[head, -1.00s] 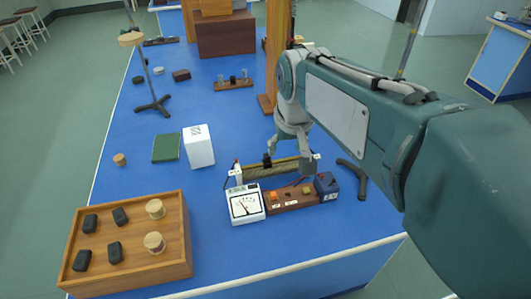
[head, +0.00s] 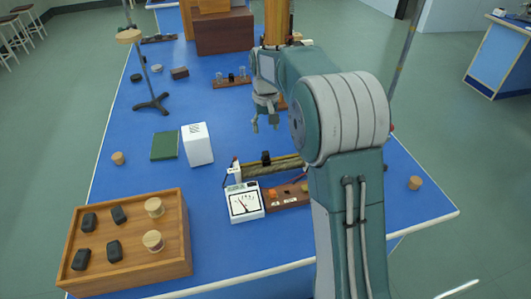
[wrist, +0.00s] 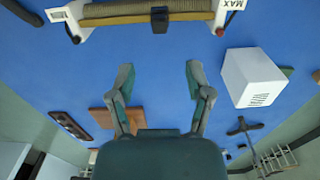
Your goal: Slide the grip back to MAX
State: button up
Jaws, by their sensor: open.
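The rheostat (head: 252,172) stands on the blue bench, partly hidden by my arm in the head view. It also shows at the top of the wrist view (wrist: 110,13), where the end plate on the right is marked MAX (wrist: 239,4). Its black sliding grip (head: 266,158) sits near the middle of the coil, also in the wrist view (wrist: 159,18), clear of the MAX end. My gripper (head: 266,127) is open and empty above the bench, behind the rheostat in the head view. Its spread fingers (wrist: 159,76) are apart from the grip.
A meter (head: 244,203) and a brown switch board (head: 284,195) stand in front of the rheostat. A white box (head: 197,146) and a green book (head: 165,146) lie to the left. A wooden tray (head: 130,245) is front left. A stand (head: 151,103) rises behind.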

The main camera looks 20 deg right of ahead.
aim_at(266, 152)
notch_tip(266, 152, down, 11)
dwell(0.5)
grip_shut()
